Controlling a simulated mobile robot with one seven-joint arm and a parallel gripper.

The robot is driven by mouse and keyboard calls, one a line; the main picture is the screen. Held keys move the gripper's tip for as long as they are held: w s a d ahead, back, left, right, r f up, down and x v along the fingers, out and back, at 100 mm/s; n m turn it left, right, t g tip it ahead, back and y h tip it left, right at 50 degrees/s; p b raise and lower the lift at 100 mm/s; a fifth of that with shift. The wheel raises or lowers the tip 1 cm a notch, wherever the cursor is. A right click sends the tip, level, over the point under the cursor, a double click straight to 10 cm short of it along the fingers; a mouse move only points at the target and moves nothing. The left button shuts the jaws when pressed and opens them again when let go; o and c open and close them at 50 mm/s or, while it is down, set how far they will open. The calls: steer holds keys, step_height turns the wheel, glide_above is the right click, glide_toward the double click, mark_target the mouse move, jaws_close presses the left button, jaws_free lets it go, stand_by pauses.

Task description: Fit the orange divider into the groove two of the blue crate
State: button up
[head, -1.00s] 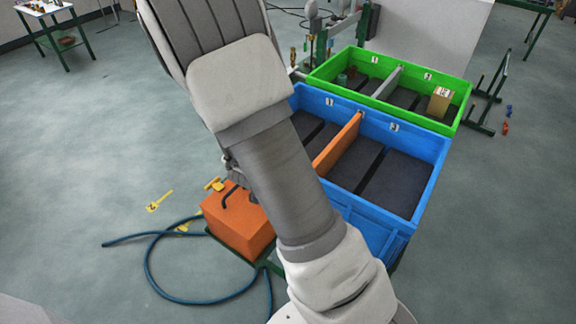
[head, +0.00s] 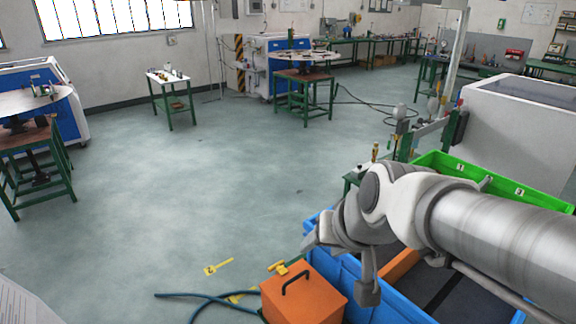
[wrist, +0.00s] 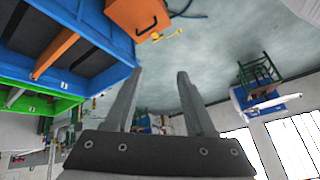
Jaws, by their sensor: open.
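The orange divider (head: 401,265) stands inside the blue crate (head: 335,262), partly hidden by my arm in the head view. In the wrist view the divider (wrist: 55,54) spans the blue crate (wrist: 97,18) from wall to wall. I cannot tell which groove it sits in or whether it is fully down. My gripper (head: 314,238) is above and beside the crate's left side, apart from the divider. In the wrist view its two fingers (wrist: 157,78) are spread with nothing between them.
An orange box with a black handle (head: 303,292) stands on the floor left of the crate, near a blue hose (head: 195,296). A green crate (head: 452,166) is behind the blue one. A white-topped table (head: 168,77) stands farther back.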

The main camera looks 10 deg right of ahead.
steer(key=s+d+r+n+g+h, duration=0.1)
steer(key=s+d, duration=0.2)
steer(key=s, duration=0.5)
steer(key=shift+s+r+n+h, duration=0.2)
steer(key=shift+r+n+h, duration=0.1)
steer(key=shift+r+h, duration=0.1)
